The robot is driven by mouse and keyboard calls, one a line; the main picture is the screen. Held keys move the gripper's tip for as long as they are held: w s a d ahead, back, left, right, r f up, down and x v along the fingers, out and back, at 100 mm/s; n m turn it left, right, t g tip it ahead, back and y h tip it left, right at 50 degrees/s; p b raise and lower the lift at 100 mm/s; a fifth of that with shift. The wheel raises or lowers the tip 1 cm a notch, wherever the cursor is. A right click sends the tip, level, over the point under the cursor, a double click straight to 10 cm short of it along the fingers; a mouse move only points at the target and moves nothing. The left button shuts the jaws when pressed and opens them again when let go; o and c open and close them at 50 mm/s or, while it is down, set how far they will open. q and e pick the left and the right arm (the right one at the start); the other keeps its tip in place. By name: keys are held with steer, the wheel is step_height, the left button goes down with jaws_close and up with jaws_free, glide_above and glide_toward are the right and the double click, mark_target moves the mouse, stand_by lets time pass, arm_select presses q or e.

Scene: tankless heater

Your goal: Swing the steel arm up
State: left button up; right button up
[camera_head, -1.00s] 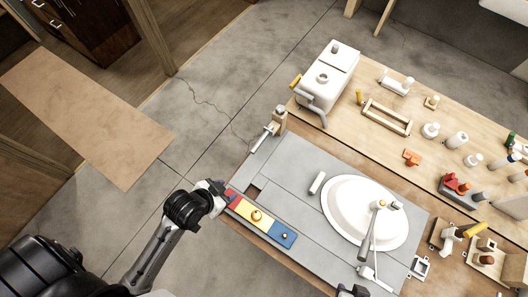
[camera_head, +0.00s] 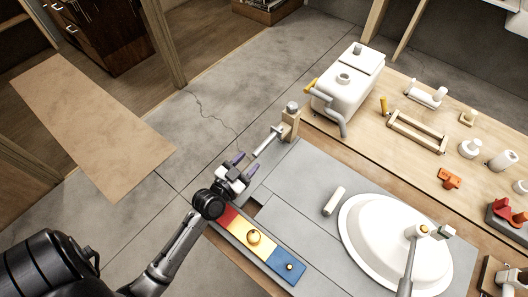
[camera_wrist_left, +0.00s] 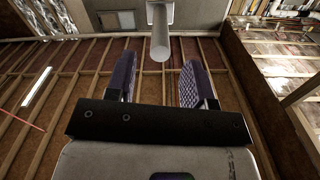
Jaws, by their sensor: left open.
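A steel arm (camera_head: 268,142), a pale rod, sticks out low from a wooden post (camera_head: 290,122) at the left corner of the grey bench top. My left gripper (camera_head: 245,164) is open and empty, its purple fingers pointing toward the free end of the rod. In the left wrist view, the rod's rounded end (camera_wrist_left: 160,45) shows ahead, between the two open fingers (camera_wrist_left: 160,70). I cannot tell whether the end is inside the jaws, but neither finger appears to touch it. My right gripper is not in view.
A red, yellow and blue strip (camera_head: 242,238) with knobs lies just below my left gripper. A white tank (camera_head: 347,90) with a grey spout stands behind the post. A white basin (camera_head: 365,245) is to the right. Open floor lies left of the bench.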

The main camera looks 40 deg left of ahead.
mark_target(261, 147)
arm_select(q)
steer(key=shift+w+a, duration=0.1)
steer(key=shift+w, duration=3.4)
jaws_close()
